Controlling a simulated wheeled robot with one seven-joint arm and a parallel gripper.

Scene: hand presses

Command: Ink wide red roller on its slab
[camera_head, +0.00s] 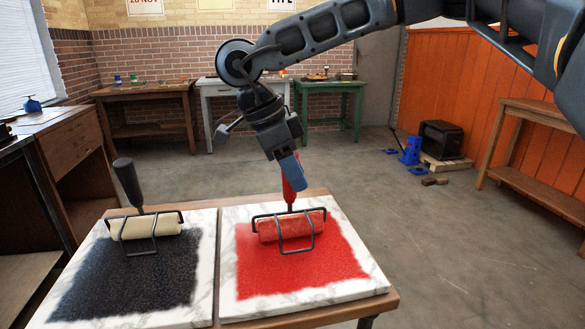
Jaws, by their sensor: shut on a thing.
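The red roller (305,226) lies on the red ink patch (290,271) of its white marble slab (361,293), on the right of the table. Its wire frame stands around it and its red handle (289,196) points upward. My gripper (291,176) comes down from above and is shut on the upper part of the handle, hiding its top. The roller looks red over its surface. It appears to touch the ink, though its underside is hidden.
A pale roller (146,227) with a black handle (127,182) rests on a black-inked slab (130,280) at left. The wooden table (382,303) stands on open grey floor. Benches line the back wall (330,84), and a wooden bench (540,117) stands at right.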

